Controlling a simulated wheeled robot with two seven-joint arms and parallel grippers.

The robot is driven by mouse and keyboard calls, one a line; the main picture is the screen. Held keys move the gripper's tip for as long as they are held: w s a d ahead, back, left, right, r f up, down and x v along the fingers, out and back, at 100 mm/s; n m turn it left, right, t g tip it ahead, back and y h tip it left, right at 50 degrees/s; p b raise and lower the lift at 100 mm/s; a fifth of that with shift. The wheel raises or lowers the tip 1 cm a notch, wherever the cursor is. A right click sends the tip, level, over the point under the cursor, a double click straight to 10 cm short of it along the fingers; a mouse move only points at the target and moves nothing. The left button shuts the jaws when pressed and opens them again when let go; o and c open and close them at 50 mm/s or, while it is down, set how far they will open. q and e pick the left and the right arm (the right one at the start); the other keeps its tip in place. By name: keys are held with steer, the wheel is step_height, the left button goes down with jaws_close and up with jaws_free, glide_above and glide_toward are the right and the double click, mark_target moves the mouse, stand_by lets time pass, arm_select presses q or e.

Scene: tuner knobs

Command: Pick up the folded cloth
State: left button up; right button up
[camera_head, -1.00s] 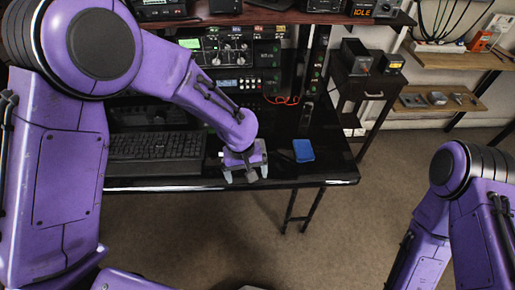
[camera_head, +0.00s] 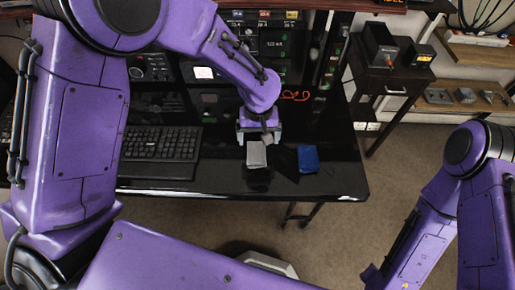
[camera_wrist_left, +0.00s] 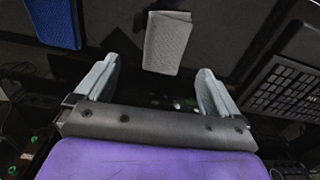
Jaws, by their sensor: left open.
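A light grey folded cloth (camera_head: 257,154) lies on the black desk near its front edge. It also shows in the left wrist view (camera_wrist_left: 167,43), at the top centre, ahead of the fingers. My left gripper (camera_head: 259,137) is just behind the cloth, open and empty. In the left wrist view its two pale fingers (camera_wrist_left: 156,78) stand wide apart, and the cloth's near end lies a little beyond the gap between them. My right arm shows at the right of the head view, but its gripper does not show.
A blue textured pad (camera_head: 308,159) lies right of the cloth; it also shows in the left wrist view (camera_wrist_left: 52,22). A black keyboard (camera_head: 160,150) is to the left. Radio equipment (camera_head: 280,45) stands behind. The desk's front edge (camera_head: 240,195) is close.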

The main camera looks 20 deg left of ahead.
mark_target(256, 152)
arm_select(q)
steer(key=f, duration=0.4)
steer(key=f+p, duration=0.1)
steer(key=f, duration=0.2)
steer(key=shift+s+a, duration=0.25)
steer(key=shift+s, duration=0.1)
steer(key=c, duration=1.1)
